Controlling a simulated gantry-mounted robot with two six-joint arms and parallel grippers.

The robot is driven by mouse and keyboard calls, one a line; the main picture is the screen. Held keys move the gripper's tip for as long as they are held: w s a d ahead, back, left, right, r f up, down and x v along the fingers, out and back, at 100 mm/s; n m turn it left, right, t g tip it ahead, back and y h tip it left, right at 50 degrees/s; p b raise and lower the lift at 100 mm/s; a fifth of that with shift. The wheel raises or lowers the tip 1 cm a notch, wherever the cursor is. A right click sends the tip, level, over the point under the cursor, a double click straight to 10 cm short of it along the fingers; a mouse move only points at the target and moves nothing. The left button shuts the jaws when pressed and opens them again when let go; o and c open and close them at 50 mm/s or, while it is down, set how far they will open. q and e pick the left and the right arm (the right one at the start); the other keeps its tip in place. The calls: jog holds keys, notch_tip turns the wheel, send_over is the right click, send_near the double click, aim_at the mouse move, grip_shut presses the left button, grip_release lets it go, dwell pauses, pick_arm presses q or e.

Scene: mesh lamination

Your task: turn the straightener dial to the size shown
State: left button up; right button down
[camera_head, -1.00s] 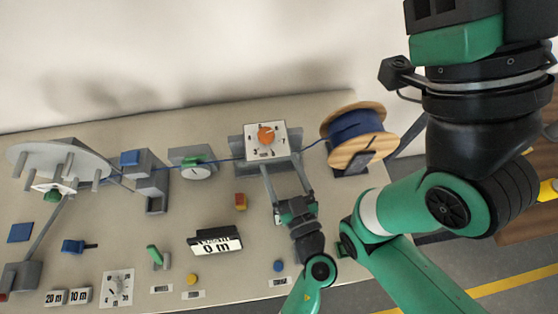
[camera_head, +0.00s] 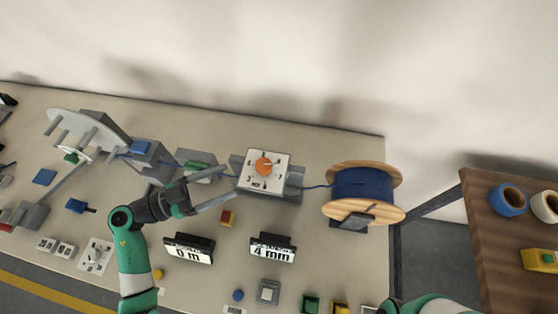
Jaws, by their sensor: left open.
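The straightener dial is an orange knob (camera_head: 263,166) on a white numbered plate (camera_head: 270,184), atop a grey block in the middle of the table. I cannot tell which number its pointer marks. A black-framed display (camera_head: 272,249) in front of it reads "4 mm". My left gripper (camera_head: 231,182) is open and empty, its two long grey fingers pointing right towards the dial block. The fingertips are just left of the plate, apart from the knob. My right gripper is out of view; only a green part of my right arm shows at the bottom edge.
A wooden spool of blue wire (camera_head: 364,190) stands right of the dial, its wire running to the block. A second display (camera_head: 188,249) reads "0 m". A brown shelf (camera_head: 490,240) is at far right.

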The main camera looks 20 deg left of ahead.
aim_at(256, 169)
pick_arm(q)
jog(key=b+x, duration=0.2)
jog(key=x, duration=0.9)
jog(key=shift+w+d, duration=0.2)
